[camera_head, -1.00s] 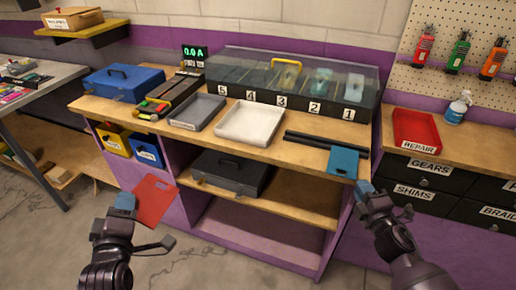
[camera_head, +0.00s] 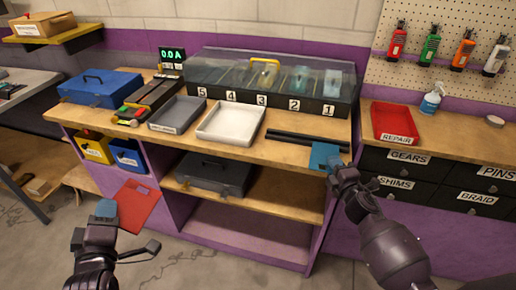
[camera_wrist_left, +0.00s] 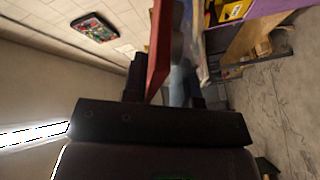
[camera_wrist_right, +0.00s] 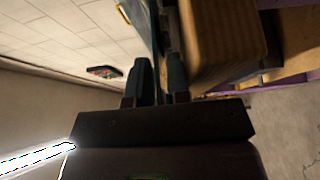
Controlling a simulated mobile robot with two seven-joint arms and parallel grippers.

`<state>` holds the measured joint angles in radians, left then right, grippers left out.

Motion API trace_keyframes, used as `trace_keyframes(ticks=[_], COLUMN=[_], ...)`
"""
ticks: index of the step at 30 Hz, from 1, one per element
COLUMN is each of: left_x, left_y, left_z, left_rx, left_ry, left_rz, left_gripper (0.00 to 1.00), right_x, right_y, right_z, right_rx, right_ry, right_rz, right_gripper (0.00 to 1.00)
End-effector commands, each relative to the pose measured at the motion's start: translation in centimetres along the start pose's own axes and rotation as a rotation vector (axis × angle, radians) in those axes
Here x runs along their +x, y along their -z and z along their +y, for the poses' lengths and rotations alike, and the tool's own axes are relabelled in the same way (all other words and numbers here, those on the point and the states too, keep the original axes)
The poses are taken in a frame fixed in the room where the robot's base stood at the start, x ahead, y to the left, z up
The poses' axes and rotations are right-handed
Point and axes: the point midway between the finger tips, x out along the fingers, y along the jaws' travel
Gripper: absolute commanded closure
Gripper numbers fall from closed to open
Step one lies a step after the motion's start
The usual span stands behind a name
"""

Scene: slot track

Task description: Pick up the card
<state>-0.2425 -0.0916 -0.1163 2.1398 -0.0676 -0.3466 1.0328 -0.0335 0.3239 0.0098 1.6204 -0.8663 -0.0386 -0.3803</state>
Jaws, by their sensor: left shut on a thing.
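A red card (camera_head: 138,205) stands out from my left gripper (camera_head: 130,228), which is shut on it in front of the bench's left end. The red card also shows edge-on in the left wrist view (camera_wrist_left: 159,50). A teal-blue card (camera_head: 323,156) lies at the bench top's front right edge, beside two dark rails (camera_head: 306,140). My right gripper (camera_head: 346,172) is at this card's outer edge. In the right wrist view its fingers (camera_wrist_right: 159,85) are apart, with the thin card edge seemingly between them.
The bench top holds a white tray (camera_head: 230,137), a grey tray (camera_head: 155,127), a blue toolbox (camera_head: 100,95) and a clear-lidded case with numbered slots (camera_head: 265,105). A dark case (camera_head: 212,185) sits on the shelf below. A red tray (camera_head: 378,120) stands at right.

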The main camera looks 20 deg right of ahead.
Motion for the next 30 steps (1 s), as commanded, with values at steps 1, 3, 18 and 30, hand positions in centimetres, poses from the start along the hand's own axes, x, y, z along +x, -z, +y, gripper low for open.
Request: trace_keyframes(ticks=[1, 3, 18, 30], left_x=[0.0, 0.0, 0.0, 0.0], left_y=[0.0, 0.0, 0.1, 1.5], left_z=[0.0, 0.0, 0.2, 2.7], left_rx=[0.0, 0.0, 0.0, 0.0], left_ry=[0.0, 0.0, -0.001, -0.005], left_rz=[0.0, 0.0, 0.0, 0.003], left_gripper=[0.99, 0.99, 0.99, 0.99], right_x=[0.0, 0.0, 0.0, 0.0], right_y=[0.0, 0.0, 0.0, -0.1], right_z=[0.0, 0.0, 0.4, 7.9], right_rx=[0.0, 0.0, -0.001, -0.006], right_ry=[0.0, 0.0, -0.001, -0.005], right_rz=[0.0, 0.0, 0.001, 0.004], right_gripper=[0.83, 0.89, 1.0, 1.0])
